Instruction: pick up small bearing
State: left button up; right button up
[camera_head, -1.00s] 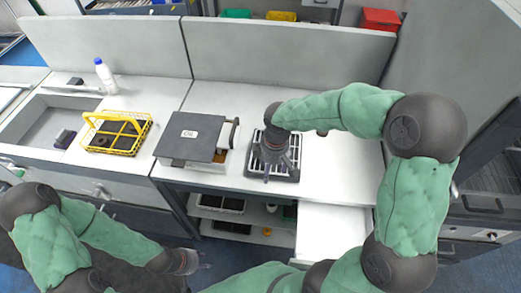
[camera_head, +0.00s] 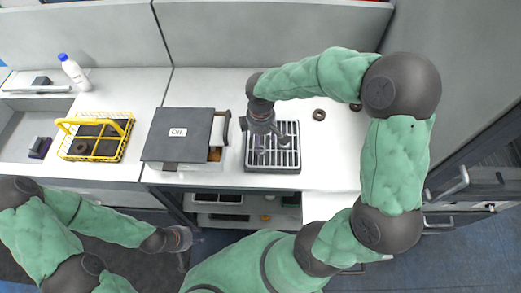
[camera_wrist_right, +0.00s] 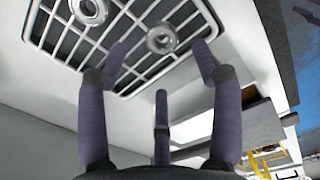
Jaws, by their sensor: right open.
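A metal drain rack (camera_head: 272,170) lies on the counter right of the oil box. In the right wrist view, two shiny ring-shaped bearings rest on its bars. One bearing (camera_wrist_right: 161,40) lies beyond my fingertips, roughly centred between them. The other bearing (camera_wrist_right: 90,10) is left of it, cut by the frame edge, and looks slightly larger. My right gripper (camera_head: 262,148) hangs over the rack, pointing down. Its three fingers (camera_wrist_right: 161,62) are spread open with nothing between them. My left gripper (camera_head: 192,240) is low in front of the counter; its fingers are too faint to judge.
The oil box (camera_head: 180,135) stands left of the rack. A yellow wire basket (camera_head: 97,117) with a dark ring inside and a white bottle (camera_head: 73,72) are farther left. A dark ring (camera_head: 319,115) lies on the counter right of the rack. Partition walls close the back.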

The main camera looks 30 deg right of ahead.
notch_tip(320, 180, down, 5)
jog(key=shift+s+f+b, duration=0.1)
jog(key=shift+s+b, duration=0.05)
jog(key=shift+b, duration=0.6)
jog(key=c, duration=1.3)
